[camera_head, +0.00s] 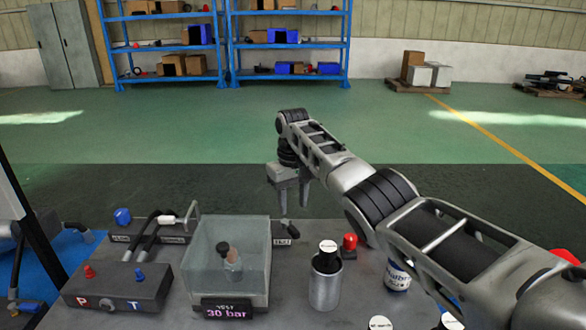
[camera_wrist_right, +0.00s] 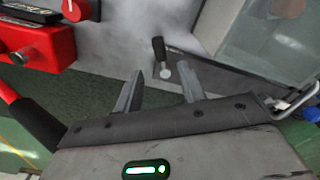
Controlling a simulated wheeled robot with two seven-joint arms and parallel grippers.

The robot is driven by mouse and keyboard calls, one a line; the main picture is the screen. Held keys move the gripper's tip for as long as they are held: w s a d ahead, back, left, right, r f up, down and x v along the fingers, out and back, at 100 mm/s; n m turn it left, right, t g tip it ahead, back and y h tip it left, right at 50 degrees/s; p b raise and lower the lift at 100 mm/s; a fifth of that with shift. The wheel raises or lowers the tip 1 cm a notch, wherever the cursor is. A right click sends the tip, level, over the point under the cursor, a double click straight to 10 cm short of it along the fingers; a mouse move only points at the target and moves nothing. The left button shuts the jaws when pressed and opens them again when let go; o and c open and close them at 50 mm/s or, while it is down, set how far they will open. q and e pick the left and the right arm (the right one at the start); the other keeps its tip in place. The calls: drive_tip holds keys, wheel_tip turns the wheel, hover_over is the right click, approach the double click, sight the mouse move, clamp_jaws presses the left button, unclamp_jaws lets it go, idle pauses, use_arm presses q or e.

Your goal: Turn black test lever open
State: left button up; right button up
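The black test lever (camera_wrist_right: 158,50) stands up from a silver pivot on a dark block (camera_wrist_right: 215,82) in the right wrist view. In the head view, a small dark lever (camera_head: 284,224) shows on the block behind the clear box. My right gripper (camera_head: 293,205) is above and behind that block, fingers pointing down. It also shows in the right wrist view (camera_wrist_right: 160,72), open, with its two fingers apart and nothing held. The lever's pivot appears in line with the gap, but I cannot tell the depth. My left gripper is not in view.
A clear box (camera_head: 205,262) with a "30 bar" display (camera_head: 228,310) stands beside the lever. A P/T block (camera_head: 118,290) with hoses is at left. A metal canister (camera_head: 326,282) and a red knob (camera_head: 349,243) stand at right. A red unit (camera_wrist_right: 40,45) shows in the wrist view.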

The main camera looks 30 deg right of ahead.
wheel_tip(320, 180, up, 9)
drive_tip(key=shift+f+b, duration=0.15)
drive_tip(key=shift+b, duration=0.15)
